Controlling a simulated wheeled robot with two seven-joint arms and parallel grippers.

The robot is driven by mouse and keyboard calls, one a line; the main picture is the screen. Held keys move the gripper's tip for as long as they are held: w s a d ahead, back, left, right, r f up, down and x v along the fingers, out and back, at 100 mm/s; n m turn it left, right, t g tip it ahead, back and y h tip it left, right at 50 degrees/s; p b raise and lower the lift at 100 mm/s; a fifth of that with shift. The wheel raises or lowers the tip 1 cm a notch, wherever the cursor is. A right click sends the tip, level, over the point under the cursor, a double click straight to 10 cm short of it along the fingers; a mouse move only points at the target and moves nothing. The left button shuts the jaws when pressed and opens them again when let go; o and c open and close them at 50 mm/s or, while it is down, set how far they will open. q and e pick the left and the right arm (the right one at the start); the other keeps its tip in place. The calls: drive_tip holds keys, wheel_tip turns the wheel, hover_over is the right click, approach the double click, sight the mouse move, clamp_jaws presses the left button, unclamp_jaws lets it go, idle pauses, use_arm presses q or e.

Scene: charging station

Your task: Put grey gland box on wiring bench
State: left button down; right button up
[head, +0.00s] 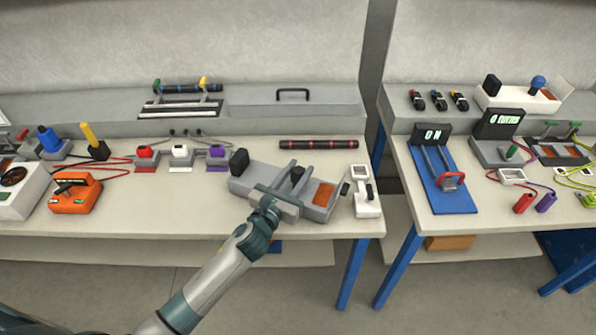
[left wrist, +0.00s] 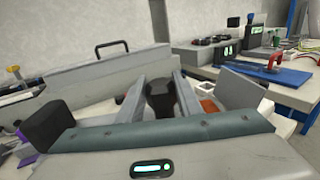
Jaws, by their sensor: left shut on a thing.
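A grey box with a black block at its left end and an orange panel at its right, which looks like the grey gland box (head: 244,184), is at the front right of the left bench (head: 150,217). I cannot tell whether it touches the bench top. My left gripper (head: 298,168) reaches over it from the front, with its two fingers on either side of the box's black knob. In the left wrist view the fingers close around the dark knob (left wrist: 160,95), and the gripper body hides part of the box. My right gripper is not in view.
A white device (head: 366,192) stands close right of the box. A black bar with red bands (head: 318,144) lies behind it. An orange device (head: 75,193) and cables are on the left. A gap separates the right bench (head: 408,165), which holds a blue stand (head: 444,190).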

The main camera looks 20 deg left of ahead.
use_arm(q)
drive_tip(key=shift+f, duration=0.25)
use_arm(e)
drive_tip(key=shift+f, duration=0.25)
use_arm(q)
drive_tip(key=c, duration=1.2)
unclamp_jaws()
drive_tip(key=shift+s, duration=0.1)
drive_tip(key=b+v, duration=0.4)
drive_tip(key=v, duration=1.3)
drive_tip(key=shift+s, duration=0.1)
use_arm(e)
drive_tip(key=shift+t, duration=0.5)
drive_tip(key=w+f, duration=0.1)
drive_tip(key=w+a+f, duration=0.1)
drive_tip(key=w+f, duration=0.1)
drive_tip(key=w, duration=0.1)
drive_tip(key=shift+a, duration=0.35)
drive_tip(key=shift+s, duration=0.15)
